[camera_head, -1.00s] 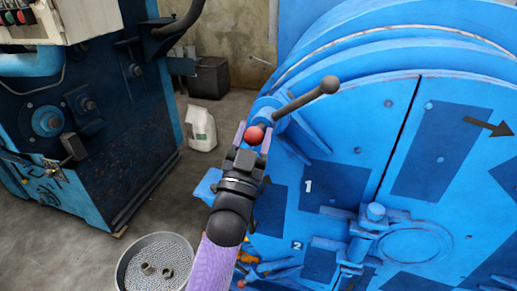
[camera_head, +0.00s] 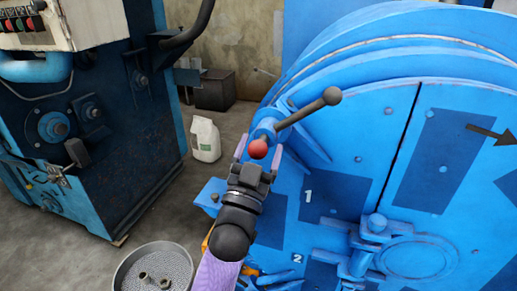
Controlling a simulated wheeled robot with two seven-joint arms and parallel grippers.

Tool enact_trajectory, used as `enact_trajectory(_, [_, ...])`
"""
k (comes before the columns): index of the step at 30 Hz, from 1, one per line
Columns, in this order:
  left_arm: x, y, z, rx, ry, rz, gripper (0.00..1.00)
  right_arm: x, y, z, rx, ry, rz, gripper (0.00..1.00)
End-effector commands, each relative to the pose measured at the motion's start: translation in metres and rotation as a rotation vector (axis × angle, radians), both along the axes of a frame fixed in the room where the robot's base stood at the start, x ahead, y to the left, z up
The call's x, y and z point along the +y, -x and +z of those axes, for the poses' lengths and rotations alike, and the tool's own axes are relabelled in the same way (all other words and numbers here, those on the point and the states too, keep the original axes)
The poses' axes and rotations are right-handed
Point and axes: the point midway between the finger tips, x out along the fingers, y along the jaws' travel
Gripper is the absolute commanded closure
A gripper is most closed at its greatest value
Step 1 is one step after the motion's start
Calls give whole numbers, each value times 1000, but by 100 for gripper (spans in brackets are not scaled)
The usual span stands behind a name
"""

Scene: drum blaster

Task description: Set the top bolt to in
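The top bolt (camera_head: 308,108) is on the upper left of the blue drum's round face. It is a grey bar with a dark ball at its upper right end. A red ball (camera_head: 257,149) is at its lower left end. My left gripper (camera_head: 258,152) comes up from below with one finger on each side of the red ball. The fingers look spread, with gaps beside the ball, so it seems open and not gripping. Contact with the ball cannot be told. My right gripper is not in view.
The blue drum (camera_head: 440,110) fills the right side, with marks "1" and "2" and a latch (camera_head: 375,226) below. A dark blue machine (camera_head: 90,120) stands at left. A white jug (camera_head: 205,139) and a round metal tray (camera_head: 128,262) are on the floor between.

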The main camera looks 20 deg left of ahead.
Motion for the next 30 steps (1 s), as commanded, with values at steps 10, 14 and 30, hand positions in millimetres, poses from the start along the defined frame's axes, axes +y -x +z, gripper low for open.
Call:
enact_trajectory(10, [0,3,-1,-1,-1,1,11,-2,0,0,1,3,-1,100])
enact_trajectory(14, [-1,21,-13,0,0,1,11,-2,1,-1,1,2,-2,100])
enact_trajectory(30, [-5,86,-50,-3,0,0,11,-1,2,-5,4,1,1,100])
